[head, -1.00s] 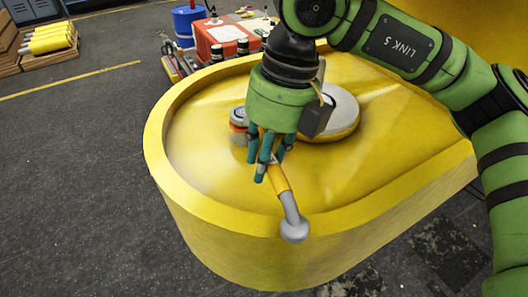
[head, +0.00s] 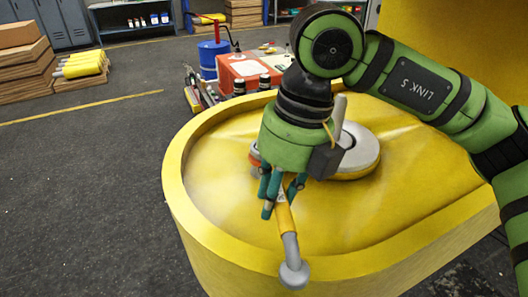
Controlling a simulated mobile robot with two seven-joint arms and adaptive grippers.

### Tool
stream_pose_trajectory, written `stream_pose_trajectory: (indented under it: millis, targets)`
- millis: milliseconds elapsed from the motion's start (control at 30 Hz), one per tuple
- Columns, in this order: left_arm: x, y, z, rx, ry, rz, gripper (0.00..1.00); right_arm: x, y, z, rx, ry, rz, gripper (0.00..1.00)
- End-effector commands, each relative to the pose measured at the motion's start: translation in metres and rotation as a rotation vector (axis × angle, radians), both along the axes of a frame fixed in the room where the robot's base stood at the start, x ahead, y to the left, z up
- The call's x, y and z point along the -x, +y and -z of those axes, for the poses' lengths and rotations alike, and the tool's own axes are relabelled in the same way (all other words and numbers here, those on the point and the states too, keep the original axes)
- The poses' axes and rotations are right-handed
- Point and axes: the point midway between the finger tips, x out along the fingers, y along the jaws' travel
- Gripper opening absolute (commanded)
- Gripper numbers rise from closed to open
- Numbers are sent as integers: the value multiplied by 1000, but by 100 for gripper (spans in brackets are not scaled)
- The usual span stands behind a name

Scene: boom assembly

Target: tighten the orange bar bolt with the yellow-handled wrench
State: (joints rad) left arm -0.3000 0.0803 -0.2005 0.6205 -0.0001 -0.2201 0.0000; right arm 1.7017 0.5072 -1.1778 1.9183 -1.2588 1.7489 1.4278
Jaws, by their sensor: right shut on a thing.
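My right gripper (head: 272,194) is over the yellow rounded boom part (head: 330,222), with its teal fingers closed around the yellow handle of the wrench (head: 285,218). The wrench's grey shaft and round grey end (head: 293,274) point toward the front rim. The wrench's other end is hidden behind the gripper. A small orange round part (head: 254,157), perhaps the bolt, shows only as a sliver left of the gripper. I cannot tell whether the wrench touches it. My left gripper is not in view.
A grey-topped round disc (head: 362,152) sits just right of the gripper. The raised rim (head: 177,190) surrounds the recess. A red box (head: 250,72) on a cart and a blue drum (head: 213,58) stand behind. Yellow cylinders (head: 82,64) lie on a pallet at left.

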Motion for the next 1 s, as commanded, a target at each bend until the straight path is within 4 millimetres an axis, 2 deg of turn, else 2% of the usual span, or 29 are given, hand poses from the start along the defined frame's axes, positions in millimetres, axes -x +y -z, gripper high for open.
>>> stream_pose_trajectory:
  millis: [1000]
  targets:
    - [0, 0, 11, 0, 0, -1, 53, 0, 14, -1, -2, -1, 98, 0]
